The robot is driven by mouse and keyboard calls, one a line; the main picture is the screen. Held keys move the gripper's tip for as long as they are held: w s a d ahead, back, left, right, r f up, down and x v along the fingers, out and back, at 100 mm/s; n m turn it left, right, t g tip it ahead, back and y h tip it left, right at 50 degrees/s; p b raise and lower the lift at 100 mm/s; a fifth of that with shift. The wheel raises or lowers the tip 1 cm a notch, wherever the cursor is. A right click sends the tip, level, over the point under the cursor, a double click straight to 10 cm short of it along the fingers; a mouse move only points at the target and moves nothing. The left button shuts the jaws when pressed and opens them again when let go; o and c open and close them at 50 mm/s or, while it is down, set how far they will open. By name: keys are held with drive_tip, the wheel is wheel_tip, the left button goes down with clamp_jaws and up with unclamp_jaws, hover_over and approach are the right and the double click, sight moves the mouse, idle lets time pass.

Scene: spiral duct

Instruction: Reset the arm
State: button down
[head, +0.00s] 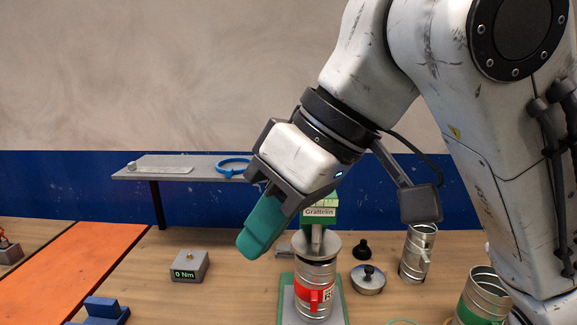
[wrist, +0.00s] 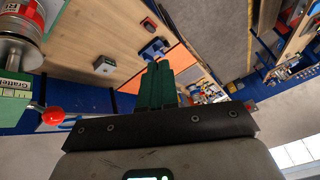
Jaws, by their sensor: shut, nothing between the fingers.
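My gripper (head: 250,243) has teal fingers and hangs in the air, tilted down to the left, above the table and left of the duct piece. In the wrist view the two fingers (wrist: 158,68) lie side by side, shut with nothing between them. The metal duct piece (head: 315,275) with a red band stands upright on a green-edged base. A green labelled block (head: 320,212) shows above it, partly behind my gripper. The duct piece also shows at the upper left of the wrist view (wrist: 17,22), apart from the fingers.
A grey box reading 0 Nm (head: 190,266) stands on the table (head: 165,294). A grey shelf (head: 145,172) bears a blue ring (head: 233,164). Right of the duct piece are a knobbed lid (head: 368,281), a metal can (head: 416,254) and a green-banded duct (head: 484,298). A blue block (head: 103,308) stands front left.

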drive_tip(key=w+d+f+m+t+y+b, duration=0.1)
drive_tip(key=w+d+f+m+y, duration=0.15)
drive_tip(key=f, duration=0.55)
drive_tip(key=w+d+f+m+t+y+b, duration=0.15)
drive_tip(key=w+f, duration=0.25)
drive_tip(key=f, duration=0.5)
drive_tip(key=s+d+f+m+t+h, duration=0.1)
drive_tip(key=d+f+m, duration=0.25)
drive_tip(key=f, duration=0.45)
drive_tip(key=s+d+f+m+t+h, duration=0.15)
drive_tip(key=d+f, duration=0.25)
drive_tip(key=f, duration=0.4)
drive_tip(key=s+d+f+m+g+h, duration=0.1)
drive_tip(key=s+d+f+h, duration=0.1)
drive_tip(key=s+d+f, duration=0.5)
drive_tip(key=s+d+f+m+g+h, duration=0.1)
drive_tip(key=s+d+f+m+h, duration=0.1)
drive_tip(key=s+f, duration=0.45)
drive_tip(key=s+d+f+g+h, duration=0.1)
drive_tip(key=s+d+f+h, duration=0.1)
drive_tip(key=s+d+f, duration=0.2)
drive_tip(key=s+d+f+g+h+b, duration=0.1)
drive_tip(key=s+d+f, duration=0.3)
drive_tip(key=s, duration=0.4)
drive_tip(key=shift+s+d+m+g+h, duration=0.15)
drive_tip(key=shift+d+m+g+h, duration=0.25)
drive_tip(key=shift+d, duration=0.3)
drive_tip(key=shift+f, duration=0.1)
